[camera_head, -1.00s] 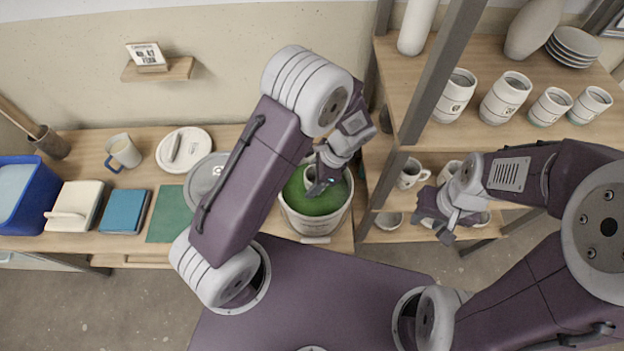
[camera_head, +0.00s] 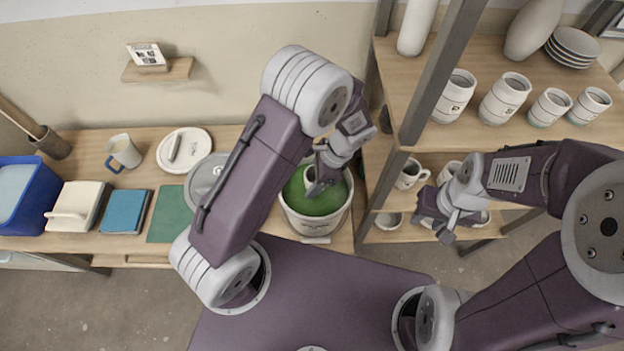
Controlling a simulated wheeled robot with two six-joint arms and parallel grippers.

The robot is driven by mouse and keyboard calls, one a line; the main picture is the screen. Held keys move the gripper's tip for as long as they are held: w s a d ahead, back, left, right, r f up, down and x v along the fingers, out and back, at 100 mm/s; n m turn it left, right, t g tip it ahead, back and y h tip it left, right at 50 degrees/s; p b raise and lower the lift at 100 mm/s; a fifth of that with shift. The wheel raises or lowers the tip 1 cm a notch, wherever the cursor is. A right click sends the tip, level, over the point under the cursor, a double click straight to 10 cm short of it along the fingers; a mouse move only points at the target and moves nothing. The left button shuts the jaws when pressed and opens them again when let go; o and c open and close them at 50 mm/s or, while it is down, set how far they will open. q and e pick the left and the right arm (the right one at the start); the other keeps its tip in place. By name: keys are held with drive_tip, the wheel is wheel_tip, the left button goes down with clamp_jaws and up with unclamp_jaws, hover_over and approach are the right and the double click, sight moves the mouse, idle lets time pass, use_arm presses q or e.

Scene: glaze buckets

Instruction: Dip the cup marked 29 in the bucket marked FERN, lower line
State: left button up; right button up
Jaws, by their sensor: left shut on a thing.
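A white bucket (camera_head: 315,226) of green glaze (camera_head: 327,204) stands at the right end of the workbench. My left gripper (camera_head: 316,184) points down over the bucket's opening. It is shut on a small pale cup (camera_head: 309,175), mostly hidden by the gripper. I cannot tell whether the cup touches the glaze, and no number or line on it is readable. The bucket's marking is not readable either. My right gripper (camera_head: 447,229) hangs in front of the lower shelf, apart from the bucket; its jaw opening is unclear.
A grey round lid (camera_head: 205,178) lies left of the bucket, partly behind my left arm. A green mat (camera_head: 170,215), a blue book-like block (camera_head: 125,211) and a mug (camera_head: 123,152) are further left. Several white cups stand on the shelf (camera_head: 405,75) at right.

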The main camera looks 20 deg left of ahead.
wheel_tip(320, 180, up, 7)
drive_tip(key=p, duration=0.6)
drive_tip(key=shift+r+p, duration=0.15)
drive_tip(key=shift+p, duration=0.2)
